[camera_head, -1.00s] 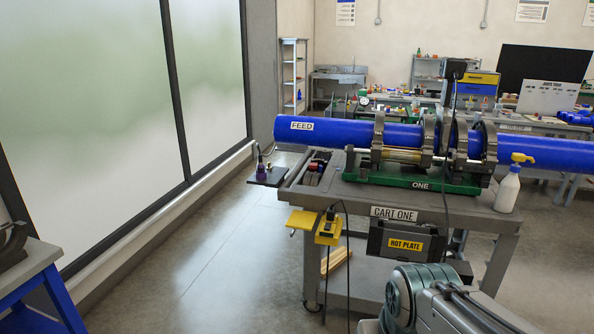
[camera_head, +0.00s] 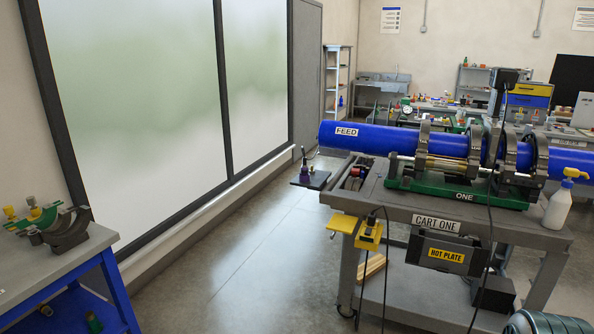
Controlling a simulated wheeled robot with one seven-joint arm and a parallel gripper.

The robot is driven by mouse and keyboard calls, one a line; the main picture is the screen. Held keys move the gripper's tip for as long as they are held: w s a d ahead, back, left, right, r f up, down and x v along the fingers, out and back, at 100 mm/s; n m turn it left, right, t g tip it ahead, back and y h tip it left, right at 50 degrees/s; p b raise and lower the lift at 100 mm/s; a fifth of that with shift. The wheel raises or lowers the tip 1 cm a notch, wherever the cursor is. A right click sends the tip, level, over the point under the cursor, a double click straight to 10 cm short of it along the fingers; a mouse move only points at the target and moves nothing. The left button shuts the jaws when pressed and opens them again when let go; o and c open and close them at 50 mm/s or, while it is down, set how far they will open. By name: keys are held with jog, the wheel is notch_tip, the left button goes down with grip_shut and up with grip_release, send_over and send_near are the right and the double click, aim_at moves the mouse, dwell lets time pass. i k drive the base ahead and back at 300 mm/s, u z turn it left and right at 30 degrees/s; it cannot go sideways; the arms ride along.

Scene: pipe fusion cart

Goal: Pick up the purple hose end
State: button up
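The purple hose end (camera_head: 304,167) stands upright on a small dark shelf (camera_head: 316,180) at the left end of the cart labelled CART ONE (camera_head: 430,212). A thin dark hose or cable rises from its top; its far end is hard to follow. My gripper is not in view.
A blue pipe (camera_head: 385,138) labelled FEED lies in clamps on the cart and overhangs its left end. A yellow bracket (camera_head: 343,223) and hanging cables project at the cart's front. A blue-legged bench (camera_head: 55,255) stands at left. The floor between is clear.

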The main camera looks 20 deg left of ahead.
aim_at(304, 168)
jog(key=u, duration=0.85)
jog(key=i, duration=0.95)
jog(key=u, duration=0.9)
jog(key=i, duration=1.6)
jog(key=z, duration=0.6)
jog(key=i, duration=0.85)
jog(key=z, duration=1.35)
jog(key=i, duration=0.45)
jog(key=z, duration=0.45)
